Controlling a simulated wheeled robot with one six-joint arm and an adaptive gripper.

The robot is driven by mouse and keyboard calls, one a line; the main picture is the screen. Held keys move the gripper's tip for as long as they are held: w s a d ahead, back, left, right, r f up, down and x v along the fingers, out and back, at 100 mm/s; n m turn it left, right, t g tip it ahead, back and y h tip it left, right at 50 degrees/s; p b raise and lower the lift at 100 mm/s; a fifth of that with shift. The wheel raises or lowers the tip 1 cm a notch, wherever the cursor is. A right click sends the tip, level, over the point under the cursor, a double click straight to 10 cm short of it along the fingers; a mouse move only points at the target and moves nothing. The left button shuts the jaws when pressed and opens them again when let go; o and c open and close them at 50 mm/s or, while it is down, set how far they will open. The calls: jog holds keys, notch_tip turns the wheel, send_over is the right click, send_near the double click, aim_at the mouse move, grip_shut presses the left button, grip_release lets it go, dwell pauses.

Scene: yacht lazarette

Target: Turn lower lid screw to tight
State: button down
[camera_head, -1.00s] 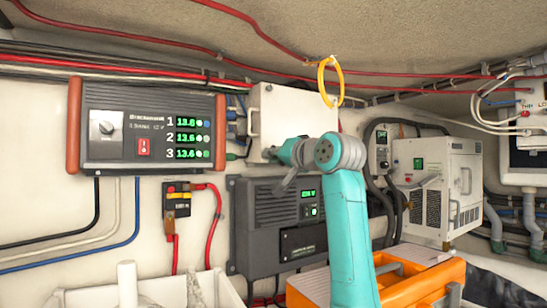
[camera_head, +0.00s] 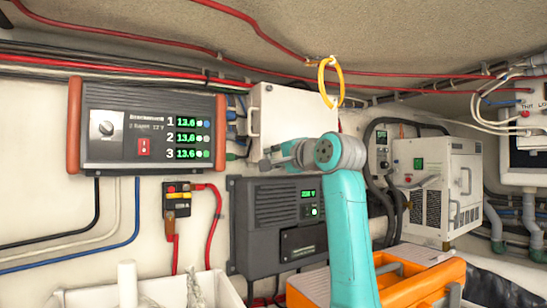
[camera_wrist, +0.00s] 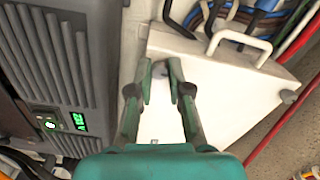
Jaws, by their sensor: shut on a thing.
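The white lid box (camera_head: 300,112) hangs on the wall above the dark charger unit. In the wrist view the white lid (camera_wrist: 222,95) lies in front of my gripper (camera_wrist: 162,72). The lower lid screw (camera_wrist: 161,71) is a small grey piece at the lid's edge nearest the charger, mostly hidden between my fingertips. My gripper is shut on it. In the head view my gripper (camera_head: 268,163) is at the box's lower edge, small and partly hidden by my wrist. Another grey screw (camera_wrist: 288,96) shows at the lid's far edge, apart from my fingers.
The dark charger (camera_head: 275,215) with a green display is just below the box. A yellow ring (camera_head: 330,82) hangs above. An orange case (camera_head: 425,280) stands lower right.

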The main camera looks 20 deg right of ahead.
dwell(0.5)
jog(key=c, duration=1.1)
grip_release()
jog(key=v, duration=1.2)
jog(key=shift+d, duration=0.15)
